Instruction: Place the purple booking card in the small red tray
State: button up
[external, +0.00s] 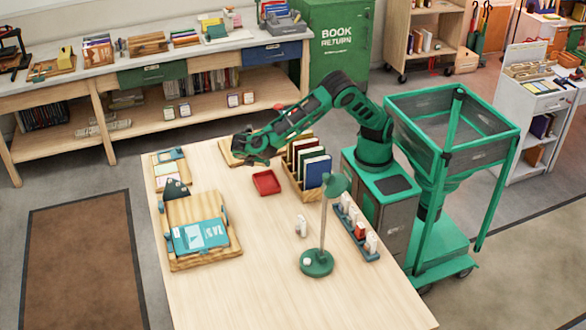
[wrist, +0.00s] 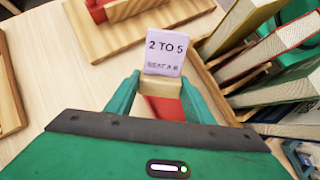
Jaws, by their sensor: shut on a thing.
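The purple booking card (wrist: 165,52), printed "2 TO 5", stands upright on a small pale wooden block (wrist: 160,88). My gripper (wrist: 161,92) is shut on this block, with one green finger on each side. In the external view my gripper (external: 248,152) is above the table, just behind and left of the small red tray (external: 266,183); the card cannot be made out there. The tray looks empty. In the wrist view a red surface shows below the block between my fingers, partly hidden; it may be the tray.
A wooden rack of upright books (external: 305,170) stands close to the right of the tray. A wooden board (external: 232,158) lies behind it. A green lamp (external: 317,262) and a blue book on a board (external: 200,236) are nearer.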

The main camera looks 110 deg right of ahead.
jog(key=n+t+h, duration=0.1)
jog(key=n+h, duration=0.1)
jog(key=n, duration=0.1)
jog(key=shift+d+h, duration=0.15)
jog(key=shift+h, duration=0.15)
jog(key=shift+d+r+n+t+h, duration=0.15)
jog(key=shift+r+n+t+h, duration=0.25)
jog(key=shift+n+t+h, duration=0.3)
notch_tip(320, 180, up, 3)
jog(key=n+t+h, duration=0.2)
jog(key=n+t, duration=0.2)
jog(key=shift+w+r, duration=0.1)
jog(key=shift+w, duration=0.05)
notch_tip(320, 180, up, 6)
jog(key=a+n+t+h, duration=0.1)
jog(key=a+n+t, duration=0.1)
jog(key=n+t, duration=0.15)
send_over(260, 184)
notch_tip(260, 184, down, 4)
jog(key=shift+m+t+h, duration=0.25)
jog(key=shift+t+h, duration=0.1)
jog(key=shift+h, duration=0.05)
notch_tip(260, 184, down, 11)
jog(key=shift+d+r, duration=0.1)
jog(key=shift+f, duration=0.6)
